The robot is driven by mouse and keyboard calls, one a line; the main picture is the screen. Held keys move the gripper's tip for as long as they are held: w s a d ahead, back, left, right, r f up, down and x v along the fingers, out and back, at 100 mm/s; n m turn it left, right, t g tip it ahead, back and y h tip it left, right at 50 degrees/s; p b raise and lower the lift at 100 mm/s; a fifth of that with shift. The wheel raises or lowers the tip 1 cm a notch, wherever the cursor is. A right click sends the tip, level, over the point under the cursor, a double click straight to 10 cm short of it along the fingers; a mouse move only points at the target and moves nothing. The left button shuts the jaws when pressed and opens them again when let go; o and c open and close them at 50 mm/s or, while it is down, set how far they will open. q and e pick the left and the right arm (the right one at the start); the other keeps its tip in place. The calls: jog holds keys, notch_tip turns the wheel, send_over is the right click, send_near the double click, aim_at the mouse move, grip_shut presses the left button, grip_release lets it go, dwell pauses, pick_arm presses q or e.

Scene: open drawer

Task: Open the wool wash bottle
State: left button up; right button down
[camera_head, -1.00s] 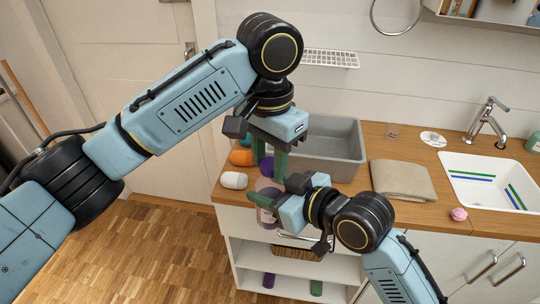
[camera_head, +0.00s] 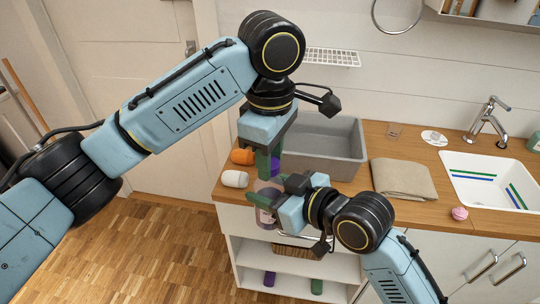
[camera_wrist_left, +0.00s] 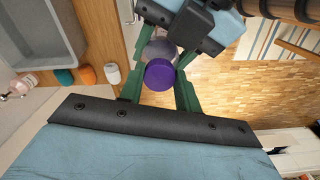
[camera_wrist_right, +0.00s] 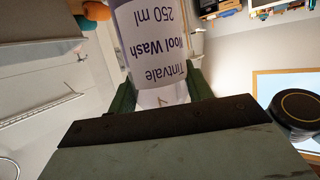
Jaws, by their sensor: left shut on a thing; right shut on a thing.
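The wool wash bottle (camera_head: 265,218) is upright and held in front of the counter edge. Its label, reading "Wool Wash 250 ml", fills the right wrist view (camera_wrist_right: 155,45). Its purple cap (camera_wrist_left: 159,75) shows between the green fingers in the left wrist view. My left gripper (camera_head: 267,165) points down from above and is shut on the cap. My right gripper (camera_head: 268,203) comes from the right, lower down, and is shut on the bottle's body. The cap is mostly hidden by my left fingers in the head view. I cannot tell whether the cap is loose.
A grey basin (camera_head: 330,150) stands on the wooden counter behind my grippers. An orange item (camera_head: 242,157) and a white item (camera_head: 234,179) lie at the counter's left end. A folded cloth (camera_head: 403,180) and a white sink (camera_head: 490,180) are to the right.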

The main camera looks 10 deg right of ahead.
pick_arm(q)
jog(key=n, duration=0.3)
jog(key=shift+n, duration=0.3)
jog(key=shift+a, duration=0.1)
jog(key=shift+r, duration=0.2)
jog(key=shift+r, duration=0.9)
